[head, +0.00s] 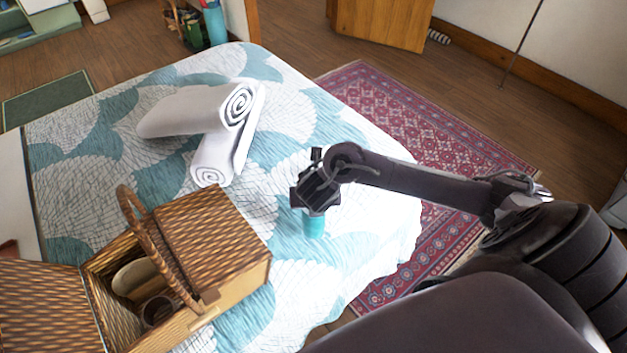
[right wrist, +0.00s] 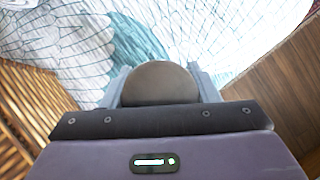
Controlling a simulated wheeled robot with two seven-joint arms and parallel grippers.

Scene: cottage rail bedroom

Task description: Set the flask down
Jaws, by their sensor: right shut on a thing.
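The teal flask (head: 314,225) is upright at the right part of the bed, to the right of the wicker basket. My right gripper (head: 314,204) is shut on the upper end of the flask from above. In the right wrist view the flask's round grey-brown top (right wrist: 160,83) sits between the two fingers. I cannot tell whether the flask's base touches the bedspread. My left gripper is not in view.
The open wicker picnic basket (head: 225,235) stands on the bed (head: 85,140) with a few items inside. Rolled white towels (head: 185,112) lie further back. Patterned bedspread around the flask is clear. A red rug (head: 400,110) covers the floor beyond the bed's right edge.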

